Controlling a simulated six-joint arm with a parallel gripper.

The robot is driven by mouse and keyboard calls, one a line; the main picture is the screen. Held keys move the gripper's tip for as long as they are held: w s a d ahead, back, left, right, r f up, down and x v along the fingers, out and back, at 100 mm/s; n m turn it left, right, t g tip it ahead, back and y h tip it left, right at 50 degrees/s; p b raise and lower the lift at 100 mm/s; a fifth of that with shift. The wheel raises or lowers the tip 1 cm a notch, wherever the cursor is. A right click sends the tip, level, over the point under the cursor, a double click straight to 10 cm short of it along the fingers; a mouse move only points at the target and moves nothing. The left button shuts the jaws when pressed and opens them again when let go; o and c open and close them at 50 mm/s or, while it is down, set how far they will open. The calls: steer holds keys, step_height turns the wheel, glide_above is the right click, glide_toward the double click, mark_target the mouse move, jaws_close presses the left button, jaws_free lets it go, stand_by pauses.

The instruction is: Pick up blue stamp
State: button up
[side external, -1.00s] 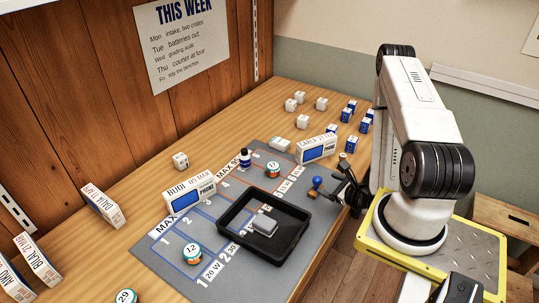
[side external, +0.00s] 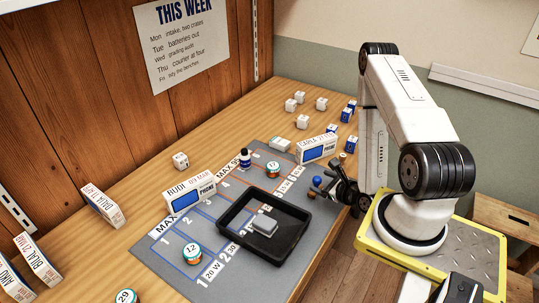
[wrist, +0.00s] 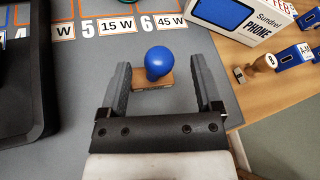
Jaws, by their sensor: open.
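The blue stamp (wrist: 159,61) has a round blue knob on a brown base and stands upright on the grey mat (wrist: 100,60). In the wrist view it lies between the tips of my open gripper (wrist: 157,82), with a gap to each finger. In the side view the stamp (side external: 317,181) is at the mat's right end, just left of my gripper (side external: 328,190). Part of its base is hidden under the knob in the wrist view.
A black tray (side external: 230,214) holding a grey item lies left of the stamp. A phone box (side external: 317,149) stands behind it. A wooden-handled stamp (wrist: 262,64) and blue-and-white boxes (wrist: 290,59) are to the right in the wrist view.

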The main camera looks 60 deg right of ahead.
steer(key=shift+x, duration=2.3)
steer(key=shift+a, duration=0.1)
jaws_close()
